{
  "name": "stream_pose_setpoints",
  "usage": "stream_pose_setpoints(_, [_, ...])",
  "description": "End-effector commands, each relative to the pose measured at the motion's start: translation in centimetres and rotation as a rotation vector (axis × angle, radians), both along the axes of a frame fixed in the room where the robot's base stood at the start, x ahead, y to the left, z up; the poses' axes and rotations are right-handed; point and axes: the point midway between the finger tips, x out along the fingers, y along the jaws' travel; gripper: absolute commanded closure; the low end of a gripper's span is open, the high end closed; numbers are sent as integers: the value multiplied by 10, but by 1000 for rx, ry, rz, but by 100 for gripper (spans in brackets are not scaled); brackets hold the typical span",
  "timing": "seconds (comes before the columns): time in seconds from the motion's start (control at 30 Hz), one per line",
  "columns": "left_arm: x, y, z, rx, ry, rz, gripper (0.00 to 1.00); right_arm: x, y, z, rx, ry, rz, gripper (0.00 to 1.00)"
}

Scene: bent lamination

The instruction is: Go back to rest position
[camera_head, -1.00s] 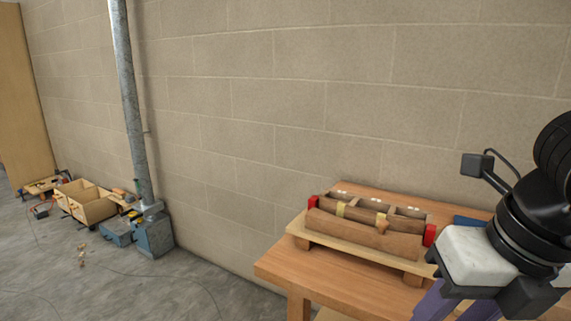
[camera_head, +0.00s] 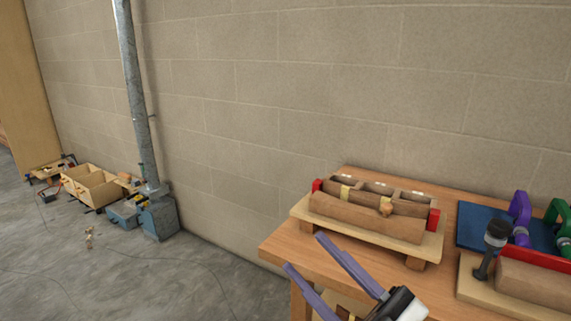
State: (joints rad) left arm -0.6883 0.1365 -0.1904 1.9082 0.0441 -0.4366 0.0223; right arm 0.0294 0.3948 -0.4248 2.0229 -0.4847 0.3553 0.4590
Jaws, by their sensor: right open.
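My right gripper (camera_head: 304,252) shows at the bottom centre, its two purple fingers spread apart with nothing between them. It is in front of the workbench's (camera_head: 284,246) left front corner, and its white and black body is cut by the lower picture edge. A bent wooden lamination (camera_head: 365,217) lies in a wooden form with red end pieces on a pale board on the bench, apart from the gripper. My left gripper is not in view.
At the bench's right are a blue mat (camera_head: 479,222), purple (camera_head: 519,215) and green clamps, and a second wooden form (camera_head: 534,285) with a black-headed tool. A metal pipe (camera_head: 138,105), machine and wooden boxes (camera_head: 91,186) stand along the wall. The floor at left is mostly clear.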

Motion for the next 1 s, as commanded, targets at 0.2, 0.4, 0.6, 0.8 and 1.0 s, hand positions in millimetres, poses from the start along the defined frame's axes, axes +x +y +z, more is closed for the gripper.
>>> stream_pose_setpoints(0.2, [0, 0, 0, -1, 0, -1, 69, 20, -61, -158, 40, 510, -308, 59])
stream_pose_setpoints(0.4, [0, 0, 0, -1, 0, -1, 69, -32, -99, -297, -6, 930, -481, 59])
stream_pose_setpoints(0.6, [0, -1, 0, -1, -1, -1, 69, -113, -118, -394, -71, 1267, -565, 59])
stream_pose_setpoints(0.8, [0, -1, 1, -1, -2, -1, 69, -162, -123, -432, -106, 1427, -586, 59])
stream_pose_setpoints(1.0, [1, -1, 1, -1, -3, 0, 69, -168, -124, -436, -110, 1447, -588, 59])
